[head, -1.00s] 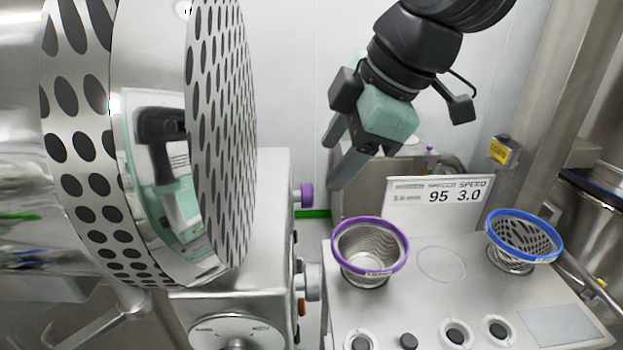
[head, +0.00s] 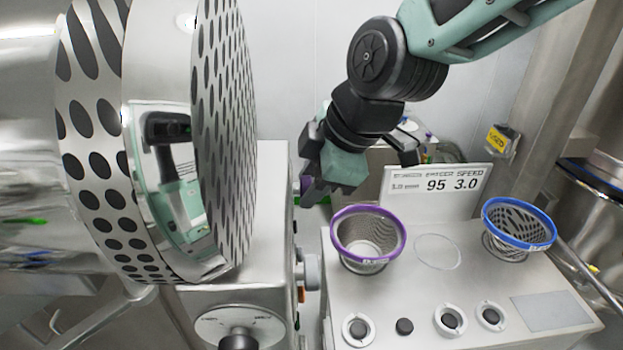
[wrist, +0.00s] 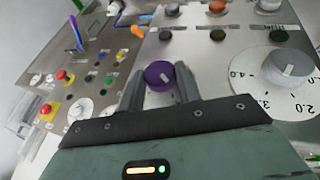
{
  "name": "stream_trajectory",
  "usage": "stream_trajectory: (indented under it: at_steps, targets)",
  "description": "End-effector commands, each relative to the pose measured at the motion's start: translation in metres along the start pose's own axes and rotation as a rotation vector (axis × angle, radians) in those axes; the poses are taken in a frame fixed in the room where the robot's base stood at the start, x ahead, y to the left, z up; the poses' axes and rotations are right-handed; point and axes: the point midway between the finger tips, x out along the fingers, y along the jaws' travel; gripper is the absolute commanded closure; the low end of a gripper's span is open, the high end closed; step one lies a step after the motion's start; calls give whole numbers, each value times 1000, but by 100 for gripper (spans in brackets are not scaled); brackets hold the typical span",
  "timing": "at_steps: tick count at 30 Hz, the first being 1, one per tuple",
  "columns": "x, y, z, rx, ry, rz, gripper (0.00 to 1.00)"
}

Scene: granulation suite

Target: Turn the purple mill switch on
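The purple mill switch (wrist: 160,76) is a round knob with a pale pointer mark, on a grey metal panel in the wrist view. My gripper (wrist: 160,84) has one finger on each side of the knob, open. I cannot tell whether the fingers touch it. In the head view my gripper (head: 308,190) is at the side face of the steel mill housing (head: 262,200). It hides most of the purple knob there.
Other knobs, including an orange one (wrist: 217,7) and a large grey dial (wrist: 288,68), sit close by on the panel. A big perforated drum (head: 225,130) is at left. A purple-rimmed sieve (head: 367,238) and a blue-rimmed sieve (head: 519,225) stand on the bench at right.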

Motion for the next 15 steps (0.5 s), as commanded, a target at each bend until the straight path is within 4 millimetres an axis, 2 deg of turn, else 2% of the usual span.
stream_trajectory:
  at_steps: [9,15]
  targets:
    - [0,1,0,6,0,-12,89]
    - [0,3,0,37,0,-81,89]
